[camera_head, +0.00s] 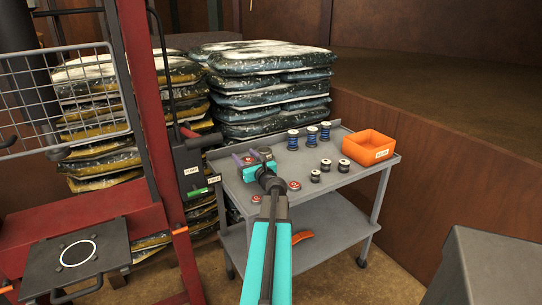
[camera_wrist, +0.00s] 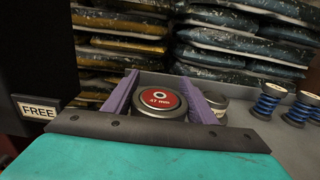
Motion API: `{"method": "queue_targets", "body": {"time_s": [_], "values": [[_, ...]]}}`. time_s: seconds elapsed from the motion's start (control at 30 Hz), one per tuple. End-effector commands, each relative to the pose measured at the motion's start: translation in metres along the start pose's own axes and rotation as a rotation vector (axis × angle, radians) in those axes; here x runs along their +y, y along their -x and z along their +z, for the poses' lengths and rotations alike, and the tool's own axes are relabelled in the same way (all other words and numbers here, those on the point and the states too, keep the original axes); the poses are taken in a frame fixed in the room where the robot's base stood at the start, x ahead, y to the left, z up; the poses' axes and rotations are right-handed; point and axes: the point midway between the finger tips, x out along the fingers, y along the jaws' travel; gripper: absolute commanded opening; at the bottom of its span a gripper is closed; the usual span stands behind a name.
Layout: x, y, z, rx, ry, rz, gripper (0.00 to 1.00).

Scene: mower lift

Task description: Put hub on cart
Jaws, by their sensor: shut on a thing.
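My gripper (camera_head: 251,155) is over the left end of the grey cart's top (camera_head: 341,191). In the wrist view its purple fingers (camera_wrist: 160,97) are shut on a hub (camera_wrist: 158,102), a dark disc with a red, lettered top. The hub sits level between the fingers; I cannot tell whether it touches the cart top. In the head view the held hub is mostly hidden by my gripper. Two other red-topped hubs, a front one (camera_head: 256,198) and a right one (camera_head: 294,185), are on the cart near my arm.
Blue springs (camera_head: 311,136) and dark spools (camera_head: 327,165) stand right of my gripper. An orange bin (camera_head: 368,148) is at the cart's right end. A red lift frame (camera_head: 150,120) stands close on the left. Stacked bags (camera_head: 270,88) are behind.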

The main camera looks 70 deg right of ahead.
Motion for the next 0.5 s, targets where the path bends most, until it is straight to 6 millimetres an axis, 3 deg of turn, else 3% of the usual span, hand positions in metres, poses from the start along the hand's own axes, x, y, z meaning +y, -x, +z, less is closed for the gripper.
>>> {"method": "queue_targets", "body": {"time_s": [0.5], "values": [[-0.004, -0.048, -0.002, -0.002, -0.001, 0.002, 0.0]]}}
